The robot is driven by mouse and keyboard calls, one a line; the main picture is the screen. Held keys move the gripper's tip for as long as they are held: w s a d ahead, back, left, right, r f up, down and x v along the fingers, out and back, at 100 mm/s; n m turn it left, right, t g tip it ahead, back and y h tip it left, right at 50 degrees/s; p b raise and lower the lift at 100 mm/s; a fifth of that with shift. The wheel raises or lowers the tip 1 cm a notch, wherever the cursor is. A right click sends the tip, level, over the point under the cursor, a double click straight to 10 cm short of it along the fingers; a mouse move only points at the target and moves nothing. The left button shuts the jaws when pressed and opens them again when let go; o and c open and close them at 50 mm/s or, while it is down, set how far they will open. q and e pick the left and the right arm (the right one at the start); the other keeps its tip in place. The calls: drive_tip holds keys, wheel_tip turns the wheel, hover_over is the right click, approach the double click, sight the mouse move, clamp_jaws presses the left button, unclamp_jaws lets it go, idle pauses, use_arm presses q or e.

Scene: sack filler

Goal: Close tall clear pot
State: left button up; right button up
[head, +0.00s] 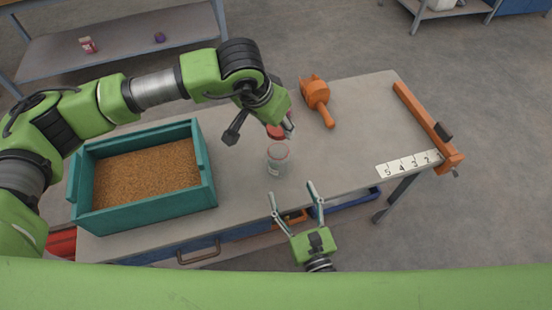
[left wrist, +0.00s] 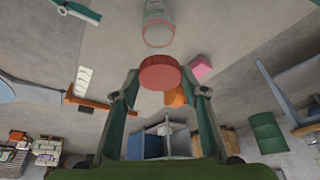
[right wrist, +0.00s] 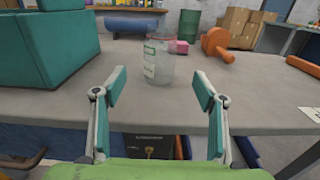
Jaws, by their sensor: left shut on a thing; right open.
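The tall clear pot (head: 278,163) stands upright on the grey table; it also shows in the right wrist view (right wrist: 158,62) and at the top of the left wrist view (left wrist: 158,27). My left gripper (head: 286,126) is shut on a round red lid (head: 275,132), which also shows between its fingers in the left wrist view (left wrist: 160,72). The lid is held near the pot's mouth, apart from it, on its far side in the head view. My right gripper (head: 294,194) is open and empty in front of the pot, by the table's front edge.
A teal bin (head: 208,178) of brown grain stands left of the pot. An orange tool (head: 317,97) lies behind it to the right. A numbered strip (head: 408,163) and an orange bar clamp (head: 428,122) are at the right end. A pink block (right wrist: 178,46) is behind the pot.

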use_arm(q)
drive_tip(key=shift+s+d+r, duration=0.1)
drive_tip(key=shift+s, duration=0.1)
use_arm(e)
drive_tip(key=shift+s, duration=0.15)
use_arm(q)
drive_tip(key=shift+w, duration=0.2)
use_arm(e)
drive_tip(key=x, duration=1.2)
drive_tip(key=shift+f, duration=0.1)
drive_tip(key=c, duration=1.7)
use_arm(q)
approach(276, 145)
drive_tip(key=shift+s+d+f, duration=0.1)
drive_tip(key=shift+d+f, duration=0.75)
drive_tip(key=shift+d, duration=0.2)
drive_tip(key=shift+f, duration=0.1)
drive_tip(key=shift+f, duration=0.8)
drive_tip(key=shift+f, duration=0.55)
